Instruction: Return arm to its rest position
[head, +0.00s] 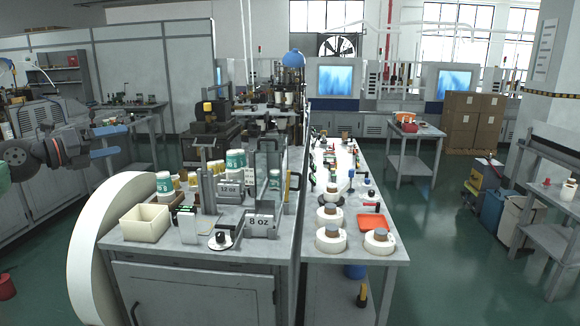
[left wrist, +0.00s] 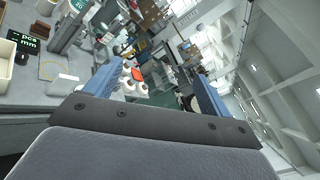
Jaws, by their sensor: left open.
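My left arm comes in from the left in the head view. Its gripper (head: 116,141) has two blue fingers held apart, with nothing between them. It hangs in the air left of the metal workbench (head: 190,252), above the level of the bench top and clear of it. In the left wrist view the same gripper (left wrist: 140,88) shows its blue fingers wide apart, with the bench and the room tilted beyond. My right gripper is in neither view.
A big white roll (head: 92,245) stands at the bench's left end. A cream bin (head: 144,223), green-and-white cups (head: 235,160) and an 8 OZ fixture (head: 261,224) stand on the bench. A second table (head: 345,253) holds white rolls and an orange tray (head: 371,222). Green floor lies open at right.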

